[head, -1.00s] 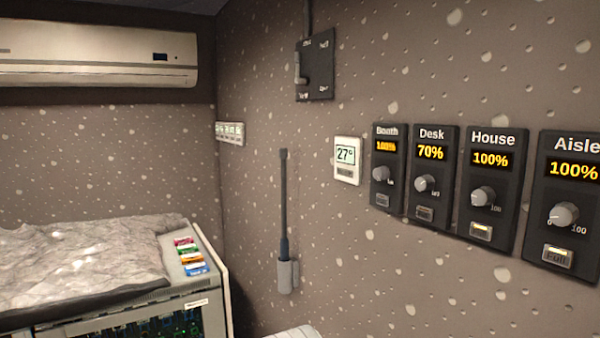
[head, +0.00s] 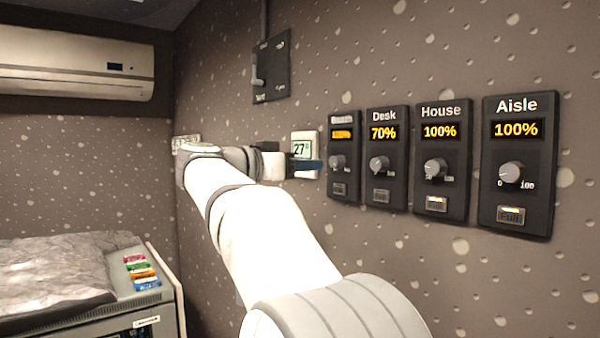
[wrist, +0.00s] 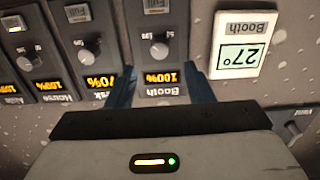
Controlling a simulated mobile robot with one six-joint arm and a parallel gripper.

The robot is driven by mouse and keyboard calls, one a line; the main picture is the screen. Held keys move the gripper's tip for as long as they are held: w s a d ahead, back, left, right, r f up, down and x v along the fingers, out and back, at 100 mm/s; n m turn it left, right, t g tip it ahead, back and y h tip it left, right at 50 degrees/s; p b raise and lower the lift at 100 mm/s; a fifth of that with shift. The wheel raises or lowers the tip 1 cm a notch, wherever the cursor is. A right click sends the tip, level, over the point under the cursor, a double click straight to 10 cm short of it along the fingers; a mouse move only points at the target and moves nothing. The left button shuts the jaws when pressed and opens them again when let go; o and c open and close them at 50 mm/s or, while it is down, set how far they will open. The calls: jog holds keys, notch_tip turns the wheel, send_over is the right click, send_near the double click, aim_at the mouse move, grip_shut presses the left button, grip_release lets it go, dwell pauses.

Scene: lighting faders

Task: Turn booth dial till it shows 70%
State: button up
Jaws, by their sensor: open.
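The Booth panel (head: 343,185) is the leftmost of the dark wall panels in the head view, with a small round grey dial (head: 337,161). In the wrist view the Booth dial (wrist: 159,50) appears upside down, and the Booth readout (wrist: 161,77) shows 100%. That readout is blurred in the head view. My gripper (head: 308,165) is at the wall just left of the Booth dial in the head view. In the wrist view my gripper (wrist: 159,83) is open, its two blue fingers either side of the Booth readout. Nothing is between them, and the dial appears beyond the fingertips.
The Desk panel (head: 386,182) shows 70%; the House panel (head: 441,187) and Aisle panel (head: 517,190) show 100%. A white thermostat (wrist: 243,42) reading 27° hangs close beside the Booth panel. A dark switch plate (head: 271,72) is above. My arm covers the wall's lower middle.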

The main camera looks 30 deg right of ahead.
aim_at(333, 161)
jog(key=d, duration=0.2)
jog(key=d+p, duration=0.1)
jog(key=d, duration=0.4)
jog(key=shift+w+d+r+p, duration=0.25)
jog(key=shift+d+p, duration=0.1)
jog(key=shift+d, duration=0.05)
jog(key=c, duration=0.9)
jog(key=shift+c, duration=0.4)
